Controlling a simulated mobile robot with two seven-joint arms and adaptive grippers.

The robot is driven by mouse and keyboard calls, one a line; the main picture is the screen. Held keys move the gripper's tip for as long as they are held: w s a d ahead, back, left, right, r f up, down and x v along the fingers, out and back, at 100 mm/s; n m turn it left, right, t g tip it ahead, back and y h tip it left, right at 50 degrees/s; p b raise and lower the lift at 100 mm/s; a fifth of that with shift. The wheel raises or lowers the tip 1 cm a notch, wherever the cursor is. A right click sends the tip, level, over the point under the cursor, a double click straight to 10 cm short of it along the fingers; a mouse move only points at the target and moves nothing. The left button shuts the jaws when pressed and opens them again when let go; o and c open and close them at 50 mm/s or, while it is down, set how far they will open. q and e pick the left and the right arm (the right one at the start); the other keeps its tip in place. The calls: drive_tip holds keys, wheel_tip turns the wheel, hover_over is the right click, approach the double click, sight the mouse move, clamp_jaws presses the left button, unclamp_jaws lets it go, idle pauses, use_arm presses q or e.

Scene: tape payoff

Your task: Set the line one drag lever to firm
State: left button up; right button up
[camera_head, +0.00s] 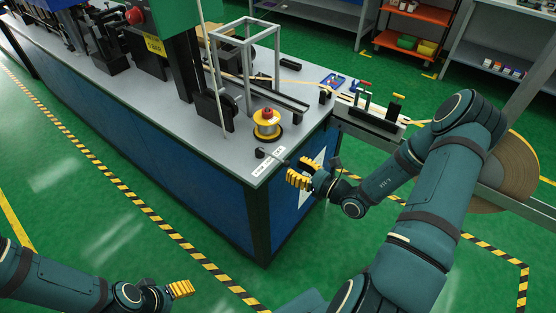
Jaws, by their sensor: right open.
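My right gripper (299,179), with yellow ribbed fingers, is open at the near right corner of the grey-topped bench (210,135). Its fingers are close to the bench edge, and I cannot tell whether they touch anything. A small black knob-like part (260,153) stands on the bench top just left of it, beside small white labels (262,167) that are too small to read. I cannot tell for sure whether this part is the line one drag lever, nor its setting. My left gripper (182,289) is low at the left, over the floor, far from the bench corner.
A large brown reel (518,170) is at the right, partly behind my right arm. An orange cart (410,45) stands at the back. The green floor left of the bench is clear.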

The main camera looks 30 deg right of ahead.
sight(273, 156)
drive_tip(key=x, duration=0.6)
drive_tip(key=shift+w+a, duration=0.15)
drive_tip(key=shift+w, duration=0.05)
clamp_jaws()
